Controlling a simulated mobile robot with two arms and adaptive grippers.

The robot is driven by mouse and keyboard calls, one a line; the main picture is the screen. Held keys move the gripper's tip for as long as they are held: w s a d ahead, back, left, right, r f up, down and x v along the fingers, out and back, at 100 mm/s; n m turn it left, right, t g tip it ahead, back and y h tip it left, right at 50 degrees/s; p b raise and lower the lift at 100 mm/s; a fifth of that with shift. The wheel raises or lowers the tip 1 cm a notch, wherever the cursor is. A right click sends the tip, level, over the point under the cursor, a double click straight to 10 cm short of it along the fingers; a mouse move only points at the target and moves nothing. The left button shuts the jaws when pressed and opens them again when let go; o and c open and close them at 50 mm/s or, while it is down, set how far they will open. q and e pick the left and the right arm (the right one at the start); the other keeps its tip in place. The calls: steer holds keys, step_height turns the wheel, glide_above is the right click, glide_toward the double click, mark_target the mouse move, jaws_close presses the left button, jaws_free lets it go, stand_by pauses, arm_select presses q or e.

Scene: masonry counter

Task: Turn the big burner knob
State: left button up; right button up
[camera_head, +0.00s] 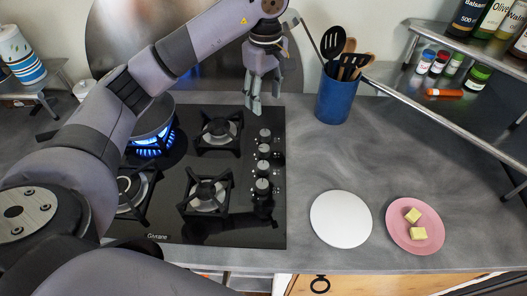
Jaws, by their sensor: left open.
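My left gripper (257,103) is open and empty, fingers pointing down, near the back right corner of the black gas hob (236,231). It appears to be above and behind a column of several silver knobs (263,151) at the hob's right side. I cannot tell from their looks which knob serves the big burner. Blue flames (150,147) burn under a metal pot (155,118) at the back left, partly hidden by my left arm. My right gripper is not in view.
A blue utensil holder (334,99) stands right of the gripper. A white round plate (341,219) and a pink plate (393,227) with two yellow pieces (418,233) lie on the counter. A shelf (431,100) holds jars and bottles. The counter just right of the knobs is clear.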

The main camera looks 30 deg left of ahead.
arm_select(q)
step_height(320, 180, down, 2)
steer(key=b, duration=0.1)
steer(key=p, duration=0.4)
glide_toward(264, 148)
step_height(264, 148, down, 9)
steer(key=shift+r, duration=0.2)
steer(key=shift+f+p, duration=0.3)
steer(key=shift+f, duration=0.25)
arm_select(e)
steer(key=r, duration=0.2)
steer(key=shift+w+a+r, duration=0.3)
arm_select(q)
steer(key=shift+c, duration=0.6)
steer(key=c, duration=1.1)
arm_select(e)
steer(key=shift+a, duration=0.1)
